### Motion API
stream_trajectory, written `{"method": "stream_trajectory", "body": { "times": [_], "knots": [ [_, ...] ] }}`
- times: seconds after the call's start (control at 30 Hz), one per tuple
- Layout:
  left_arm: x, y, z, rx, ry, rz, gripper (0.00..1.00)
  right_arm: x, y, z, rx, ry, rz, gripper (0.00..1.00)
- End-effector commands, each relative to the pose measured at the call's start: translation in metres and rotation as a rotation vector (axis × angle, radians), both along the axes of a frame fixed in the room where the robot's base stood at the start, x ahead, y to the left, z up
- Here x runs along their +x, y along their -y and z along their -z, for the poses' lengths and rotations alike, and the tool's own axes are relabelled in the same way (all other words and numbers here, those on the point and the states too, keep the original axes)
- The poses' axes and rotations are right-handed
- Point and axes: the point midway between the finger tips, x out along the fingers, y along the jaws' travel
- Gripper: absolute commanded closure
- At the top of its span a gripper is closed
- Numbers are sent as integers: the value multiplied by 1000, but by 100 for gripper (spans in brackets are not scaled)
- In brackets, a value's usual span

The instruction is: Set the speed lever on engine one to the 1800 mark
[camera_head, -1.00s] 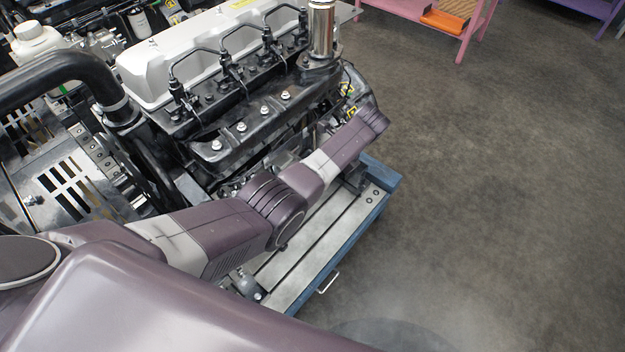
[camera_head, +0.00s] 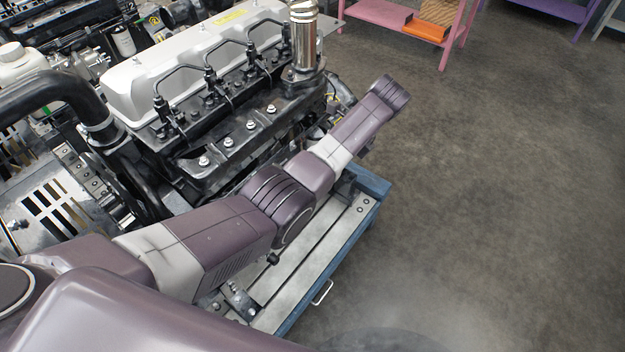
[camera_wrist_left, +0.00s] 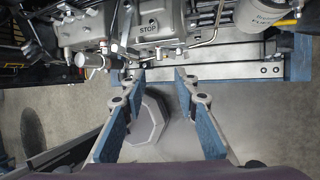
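The diesel engine (camera_head: 205,75) with a pale valve cover fills the upper left of the head view. My left arm reaches across its near side, and its gripper is hidden there. In the left wrist view my left gripper (camera_wrist_left: 160,78) is open and empty, its blue-padded fingers pointing at the engine's side. Ahead of the fingertips is a grey housing (camera_wrist_left: 165,20) marked STOP, with small metal levers and rods beside it. I cannot tell which is the speed lever, and no 1800 mark is readable. My right gripper is not in view.
The engine stands on a blue-edged stand (camera_head: 335,250). A pink table (camera_head: 375,14) with an orange box (camera_head: 427,30) is at the back. A white filter canister (camera_wrist_left: 262,14) hangs at the wrist view's upper right. The floor to the right is clear.

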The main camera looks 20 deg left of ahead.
Motion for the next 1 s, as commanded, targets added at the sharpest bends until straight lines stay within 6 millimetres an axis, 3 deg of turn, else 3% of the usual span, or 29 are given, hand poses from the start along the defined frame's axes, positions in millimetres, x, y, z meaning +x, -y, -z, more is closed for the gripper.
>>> {"method": "stream_trajectory", "body": {
  "times": [0.4,0.53,0.67,0.8,1.0],
  "knots": [
    [1,5,-10,1,-2,0,72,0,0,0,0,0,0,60],
    [-2,6,-2,-8,7,-17,86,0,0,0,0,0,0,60],
    [-16,7,30,-58,68,-115,100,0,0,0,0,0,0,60],
    [-49,6,79,-145,184,-333,100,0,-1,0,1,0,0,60],
    [-110,-6,129,-251,350,-700,100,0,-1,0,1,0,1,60]
  ]
}}
